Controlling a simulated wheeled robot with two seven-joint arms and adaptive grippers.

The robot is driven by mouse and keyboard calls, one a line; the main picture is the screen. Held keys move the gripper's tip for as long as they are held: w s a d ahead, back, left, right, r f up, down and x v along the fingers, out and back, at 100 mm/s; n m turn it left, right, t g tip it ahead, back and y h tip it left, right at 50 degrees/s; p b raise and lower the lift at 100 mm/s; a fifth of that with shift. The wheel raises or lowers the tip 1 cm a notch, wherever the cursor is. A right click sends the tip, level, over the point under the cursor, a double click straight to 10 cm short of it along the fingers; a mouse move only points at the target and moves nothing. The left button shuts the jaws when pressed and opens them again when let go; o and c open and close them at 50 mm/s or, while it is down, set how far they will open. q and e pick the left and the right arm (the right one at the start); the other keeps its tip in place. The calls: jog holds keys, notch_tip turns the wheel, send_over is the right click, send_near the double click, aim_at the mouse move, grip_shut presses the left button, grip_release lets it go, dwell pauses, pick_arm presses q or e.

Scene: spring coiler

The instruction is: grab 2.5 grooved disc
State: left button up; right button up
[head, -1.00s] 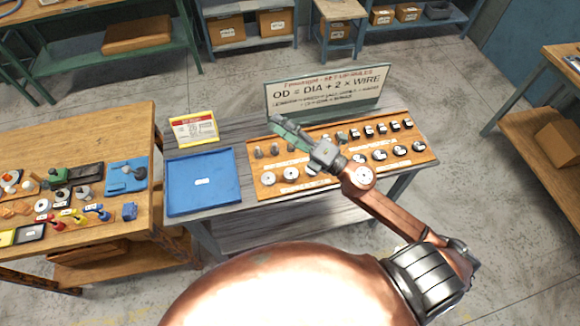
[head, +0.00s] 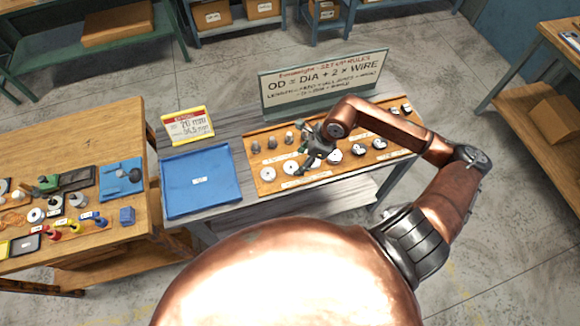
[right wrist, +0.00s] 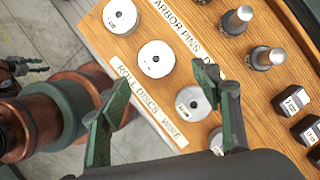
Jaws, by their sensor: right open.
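A row of pale round discs with centre holes lies along the front of the wooden board (head: 262,187). In the right wrist view one disc (right wrist: 193,103) lies between and beyond the fingertips of my right gripper (right wrist: 165,82). Two more discs, one upper (right wrist: 120,17) and one nearer (right wrist: 155,60), lie up and left of it. Another (right wrist: 215,140) is partly hidden by the right finger. The disc markings are too small to read surely. In the head view my right gripper (head: 312,148) is over the board's left half. It is open and empty.
Arbor pins (right wrist: 237,19) stand upright behind the discs, with black labelled blocks (right wrist: 292,100) beside them. A rules sign (head: 322,82) stands behind the board. An empty blue tray (head: 200,182) is left of it, with a yellow-edged card (head: 188,126) behind.

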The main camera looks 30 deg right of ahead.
aim_at(292, 167)
jog(key=x, duration=0.5)
jog(key=shift+w+a+r+p, duration=0.2)
jog(key=shift+a+p, duration=0.1)
jog(key=shift+a, duration=0.1)
jog(key=shift+c, duration=0.3)
jog(key=c, duration=1.4)
